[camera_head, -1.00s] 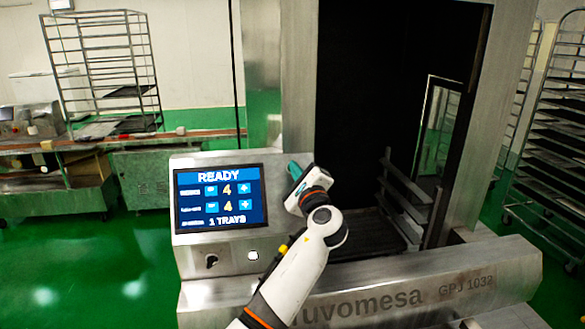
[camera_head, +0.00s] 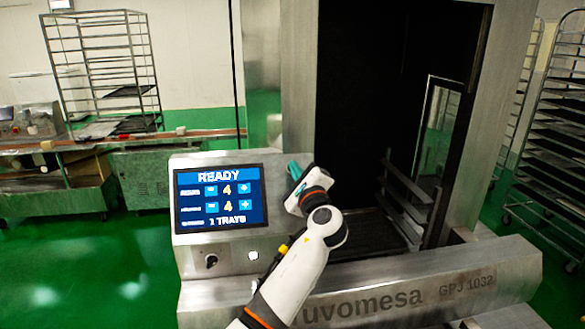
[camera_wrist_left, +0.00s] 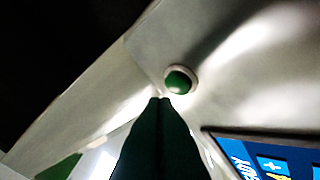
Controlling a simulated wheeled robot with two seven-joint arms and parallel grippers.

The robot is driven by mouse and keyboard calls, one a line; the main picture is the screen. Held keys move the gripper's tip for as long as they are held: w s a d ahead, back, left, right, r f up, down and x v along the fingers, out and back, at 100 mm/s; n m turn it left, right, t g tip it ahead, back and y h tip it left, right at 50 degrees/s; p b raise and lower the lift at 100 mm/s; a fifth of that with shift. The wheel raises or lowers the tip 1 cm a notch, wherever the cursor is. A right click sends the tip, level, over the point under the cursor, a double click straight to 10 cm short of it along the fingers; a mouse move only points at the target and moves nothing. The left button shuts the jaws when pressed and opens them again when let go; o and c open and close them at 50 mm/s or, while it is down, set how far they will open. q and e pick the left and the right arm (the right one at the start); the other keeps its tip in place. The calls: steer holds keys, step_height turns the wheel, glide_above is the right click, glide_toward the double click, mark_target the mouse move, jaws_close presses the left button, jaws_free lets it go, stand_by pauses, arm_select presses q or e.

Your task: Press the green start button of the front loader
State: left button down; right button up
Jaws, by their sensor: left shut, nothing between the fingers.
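The front loader (camera_head: 400,302) is a metal machine with a control panel (camera_head: 187,165) on its left. The panel's screen (camera_head: 220,197) reads READY, with two values of 4 and 1 TRAYS. The green start button (camera_wrist_left: 179,81), in a pale ring, shows in the left wrist view on the metal face. In the head view my left gripper and hand hide the button. My left gripper (camera_head: 293,167) is at the right edge of the panel. It is shut and empty; in the left wrist view its fingertips (camera_wrist_left: 160,101) end just below the button, and I cannot tell whether they touch.
A dark knob (camera_head: 211,261) and a pale round button (camera_head: 253,255) sit below the screen. The loader's dark opening (camera_head: 365,110) is right of the panel. Tray racks (camera_head: 100,65) stand at the back left and right (camera_head: 560,130). Green floor (camera_head: 90,270) is free at left.

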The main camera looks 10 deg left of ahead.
arm_select(q)
steer(key=shift+w+f, duration=0.1)
steer(key=shift+w+a+f+b, duration=0.15)
steer(key=shift+w+b, duration=0.1)
steer(key=shift+b, duration=0.1)
steer(key=shift+w+f, duration=0.15)
steer(key=shift+w, duration=0.05)
stand_by(0.6)
steer(key=shift+w+a+f+b, duration=0.1)
steer(key=shift+a+f+b, duration=0.05)
steer(key=shift+b, duration=0.3)
stand_by(0.5)
steer(key=shift+s+r+p, duration=0.25)
steer(key=shift+r+p, duration=0.05)
steer(key=shift+p, duration=0.3)
steer(key=shift+s+d+r, duration=0.1)
steer(key=shift+s+d, duration=0.1)
steer(key=shift+s, duration=0.05)
